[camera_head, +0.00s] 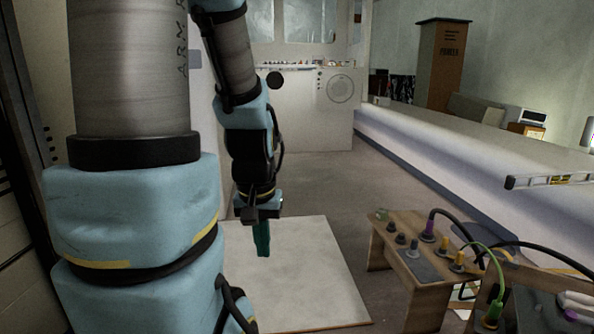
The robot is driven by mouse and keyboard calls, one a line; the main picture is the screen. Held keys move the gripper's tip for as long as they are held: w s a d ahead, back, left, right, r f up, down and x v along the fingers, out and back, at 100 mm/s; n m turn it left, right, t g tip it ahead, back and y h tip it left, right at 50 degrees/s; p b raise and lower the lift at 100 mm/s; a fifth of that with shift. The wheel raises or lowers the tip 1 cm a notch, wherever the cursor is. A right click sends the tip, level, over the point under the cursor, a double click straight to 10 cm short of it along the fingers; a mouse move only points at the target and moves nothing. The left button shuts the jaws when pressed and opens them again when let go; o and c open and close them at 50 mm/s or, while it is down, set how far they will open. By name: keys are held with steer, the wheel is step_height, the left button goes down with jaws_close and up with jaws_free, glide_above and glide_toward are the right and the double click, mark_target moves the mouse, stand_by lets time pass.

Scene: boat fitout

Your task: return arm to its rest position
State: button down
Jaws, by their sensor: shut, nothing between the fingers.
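My arm comes down from the upper left with blue joint covers and grey links. My gripper (262,240) points down in the middle of the view, with teal fingers that look closed together and hold nothing. It is above a pale flat board (315,270) on the floor. I cannot tell the exact height between the fingertips and the board.
A small wooden table (385,240) with knobs and plugs stands right of my gripper. Green and black cables (492,262) loop at the lower right. A long white bench (450,155) with a level (540,181) runs along the right. Grey floor (310,180) lies open beyond.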

step_height(320, 180, up, 16)
steer(key=p, duration=1.4)
steer(key=shift+p, duration=0.35)
steer(key=shift+r, duration=0.1)
